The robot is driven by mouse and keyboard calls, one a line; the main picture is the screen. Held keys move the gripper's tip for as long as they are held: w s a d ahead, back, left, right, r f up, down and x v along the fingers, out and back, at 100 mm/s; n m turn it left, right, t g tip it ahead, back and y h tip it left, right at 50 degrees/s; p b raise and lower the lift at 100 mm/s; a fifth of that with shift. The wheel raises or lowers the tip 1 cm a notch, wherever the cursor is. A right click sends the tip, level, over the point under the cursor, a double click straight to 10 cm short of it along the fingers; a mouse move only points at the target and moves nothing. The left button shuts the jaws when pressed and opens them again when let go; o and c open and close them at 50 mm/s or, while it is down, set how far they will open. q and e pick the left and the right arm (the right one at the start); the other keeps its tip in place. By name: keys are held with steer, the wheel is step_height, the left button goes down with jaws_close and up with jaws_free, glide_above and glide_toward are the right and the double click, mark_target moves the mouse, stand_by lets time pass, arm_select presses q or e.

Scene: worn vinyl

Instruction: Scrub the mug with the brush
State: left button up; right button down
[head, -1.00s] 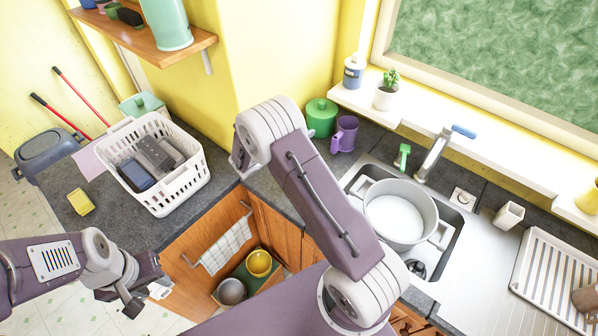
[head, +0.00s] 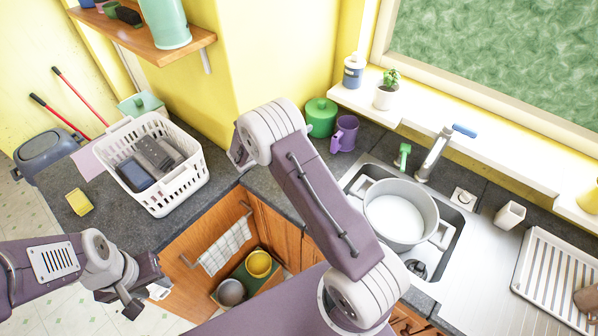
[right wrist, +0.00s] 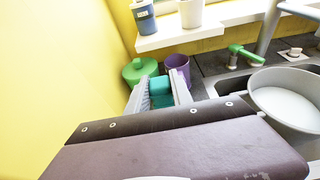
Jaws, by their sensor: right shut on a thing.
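A purple mug (head: 344,134) stands on the dark counter left of the sink, beside a green lidded pot. It also shows in the right wrist view (right wrist: 178,64), just beyond my right gripper's fingers. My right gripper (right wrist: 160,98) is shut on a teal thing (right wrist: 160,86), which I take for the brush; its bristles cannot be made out. In the head view my right arm hides this gripper and what it holds. My left gripper (head: 146,291) is open and empty, low at the left, in front of the wooden cabinet.
The green pot (head: 321,117) stands close to the mug. A large pot (head: 401,214) sits in the sink (head: 450,247). A white basket (head: 180,195) and a yellow sponge (head: 79,202) are on the left counter. A drying rack (head: 545,275) is at the right.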

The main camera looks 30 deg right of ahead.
steer(key=shift+a+f, duration=0.15)
steer(key=shift+a, duration=0.6)
steer(key=shift+s+d, duration=0.2)
steer(key=shift+s, duration=0.35)
steer(key=shift+s+d, duration=0.2)
steer(key=shift+s, duration=0.3)
steer(key=shift+w+d, duration=0.4)
steer(key=shift+d, duration=0.3)
steer(key=shift+w+d, duration=0.15)
steer(key=shift+d, duration=0.05)
steer(key=shift+w+a+b, duration=0.15)
steer(key=shift+a, duration=0.4)
steer(key=shift+w+a+b, duration=0.15)
steer(key=shift+a, duration=0.35)
steer(key=shift+s, duration=0.1)
